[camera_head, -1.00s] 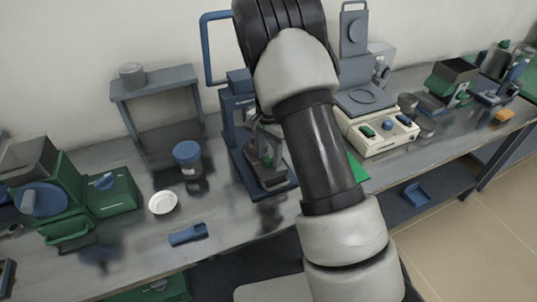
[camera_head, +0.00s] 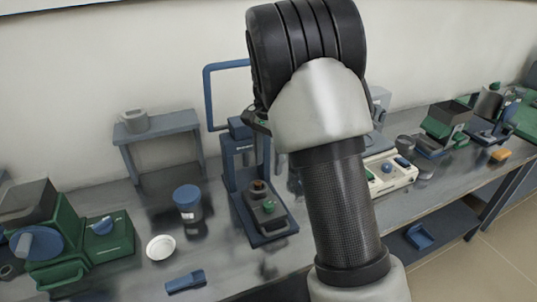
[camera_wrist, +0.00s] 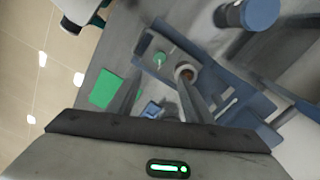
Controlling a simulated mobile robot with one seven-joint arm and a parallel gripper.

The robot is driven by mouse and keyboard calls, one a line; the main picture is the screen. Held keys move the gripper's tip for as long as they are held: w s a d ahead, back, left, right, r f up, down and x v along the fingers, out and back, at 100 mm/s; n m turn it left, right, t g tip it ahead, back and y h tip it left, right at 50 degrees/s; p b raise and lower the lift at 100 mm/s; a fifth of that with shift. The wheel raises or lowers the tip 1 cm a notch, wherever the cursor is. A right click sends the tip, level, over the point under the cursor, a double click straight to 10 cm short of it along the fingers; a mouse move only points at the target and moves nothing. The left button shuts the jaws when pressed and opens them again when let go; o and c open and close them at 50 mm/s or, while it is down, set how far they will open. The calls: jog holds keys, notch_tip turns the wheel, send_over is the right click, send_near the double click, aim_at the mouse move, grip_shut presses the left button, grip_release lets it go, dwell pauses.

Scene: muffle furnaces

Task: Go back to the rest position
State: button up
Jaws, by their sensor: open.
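My gripper (camera_wrist: 160,90) is open in the wrist view, with nothing seen between its two dark fingers. In the head view it is mostly hidden behind my raised arm, with a dark part showing at the arm's left edge. A blue stand (camera_head: 240,165) with a grey base and a green knob (camera_head: 269,206) is on the bench below and left of my arm. A small brownish round piece (camera_head: 259,187) sits on that base. In the wrist view, the stand (camera_wrist: 225,75), the green knob (camera_wrist: 159,58) and the round piece (camera_wrist: 187,72) lie beyond my fingers, apart from them.
A blue-lidded jar (camera_head: 187,203), white dish (camera_head: 161,247) and blue holder (camera_head: 185,282) are on the bench (camera_head: 135,275). A green machine (camera_head: 105,237) is at left, a grey shelf (camera_head: 160,127) behind. A cream device (camera_head: 390,177) is partly behind my arm.

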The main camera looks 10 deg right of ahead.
jog(key=shift+r, duration=0.85)
jog(key=s+r+n+t+y+p, duration=0.15)
jog(key=s+r+n, duration=0.25)
jog(key=s+r, duration=0.85)
jog(key=s+r+n+t+h+p, duration=0.1)
jog(key=s+r+n+t+p, duration=0.2)
jog(key=s, duration=1.3)
jog(key=n+t, duration=0.1)
jog(key=n, duration=0.2)
jog(key=shift+s+r+n, duration=0.3)
jog(key=shift+r, duration=0.1)
